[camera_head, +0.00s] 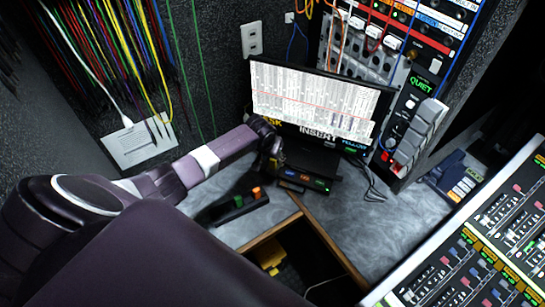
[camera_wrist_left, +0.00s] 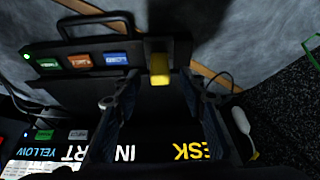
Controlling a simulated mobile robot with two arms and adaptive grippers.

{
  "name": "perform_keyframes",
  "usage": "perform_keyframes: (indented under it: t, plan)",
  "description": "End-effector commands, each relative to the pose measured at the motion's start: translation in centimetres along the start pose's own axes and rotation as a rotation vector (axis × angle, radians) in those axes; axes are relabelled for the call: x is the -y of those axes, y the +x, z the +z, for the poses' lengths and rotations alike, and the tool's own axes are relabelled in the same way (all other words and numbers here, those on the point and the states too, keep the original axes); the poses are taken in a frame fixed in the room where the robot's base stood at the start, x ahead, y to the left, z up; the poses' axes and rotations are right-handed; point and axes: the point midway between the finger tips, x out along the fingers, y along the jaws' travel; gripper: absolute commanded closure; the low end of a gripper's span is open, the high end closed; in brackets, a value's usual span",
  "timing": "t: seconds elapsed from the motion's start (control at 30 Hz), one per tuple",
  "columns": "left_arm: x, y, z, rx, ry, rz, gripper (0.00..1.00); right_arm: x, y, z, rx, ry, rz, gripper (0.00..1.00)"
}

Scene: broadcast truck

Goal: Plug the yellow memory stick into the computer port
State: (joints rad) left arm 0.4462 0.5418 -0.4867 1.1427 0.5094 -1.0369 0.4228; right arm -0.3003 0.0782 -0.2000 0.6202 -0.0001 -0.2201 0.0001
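The yellow memory stick (camera_wrist_left: 159,70) shows in the left wrist view at the end of the computer's front, beside the blue label. Whether it is seated in a port I cannot tell. The black computer box (camera_head: 310,160) stands below the monitor; its front has blue, orange and green labels, also seen in the left wrist view (camera_wrist_left: 80,62). My left gripper (camera_head: 272,160) is at the computer's left front corner. In the left wrist view its fingers (camera_wrist_left: 160,82) are apart, one on each side of the stick, with visible gaps. My right gripper is not in view.
A black holder (camera_head: 228,212) with a green and an orange stick lies on the grey desk, left of the computer. The monitor (camera_head: 315,103) reads "INSERT" and "YELLOW". A mixing console (camera_head: 480,245) is at right. The desk has an opening in front.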

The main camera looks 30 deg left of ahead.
Motion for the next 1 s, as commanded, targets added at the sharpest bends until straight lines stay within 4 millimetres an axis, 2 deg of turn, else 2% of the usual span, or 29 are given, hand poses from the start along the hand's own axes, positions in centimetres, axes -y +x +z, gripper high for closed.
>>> perform_keyframes:
  t: [0.27,0.7,0.83,1.0]
  plan:
    - [0.0,-1.4,0.0,-0.001,0.001,0.001,0.62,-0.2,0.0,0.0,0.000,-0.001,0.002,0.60]
    - [0.1,-9.1,0.0,-0.003,0.003,-0.001,0.62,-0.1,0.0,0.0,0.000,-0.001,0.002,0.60]
    - [0.0,-10.8,0.0,-0.002,0.000,0.001,0.62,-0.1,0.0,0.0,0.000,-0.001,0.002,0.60]
    - [0.0,-11.9,0.0,0.000,0.000,0.000,0.62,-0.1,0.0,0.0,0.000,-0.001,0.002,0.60]
